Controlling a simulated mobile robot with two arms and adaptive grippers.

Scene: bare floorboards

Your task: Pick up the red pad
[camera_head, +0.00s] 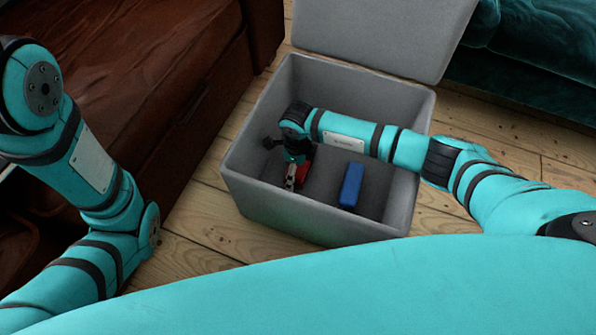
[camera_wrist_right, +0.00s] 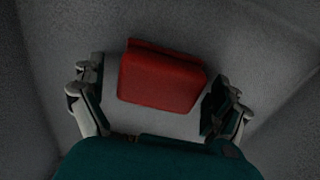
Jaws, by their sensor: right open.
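The red pad (camera_wrist_right: 160,78) lies in the grey box, between the open fingers of my right gripper (camera_wrist_right: 158,105) in the right wrist view. The left finger stands a little apart from it, and the right finger is close to its right edge; I cannot tell if they touch. In the head view my right gripper (camera_head: 291,176) reaches down inside the box, and only a small part of the red pad (camera_head: 304,170) shows beside it. My left gripper is out of view; only my left arm shows.
The grey box (camera_head: 230,173) stands on floorboards with its lid (camera_head: 380,35) open at the back. A blue block (camera_head: 351,185) is in the box, right of my gripper. A dark teal sofa (camera_head: 530,60) is at back right.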

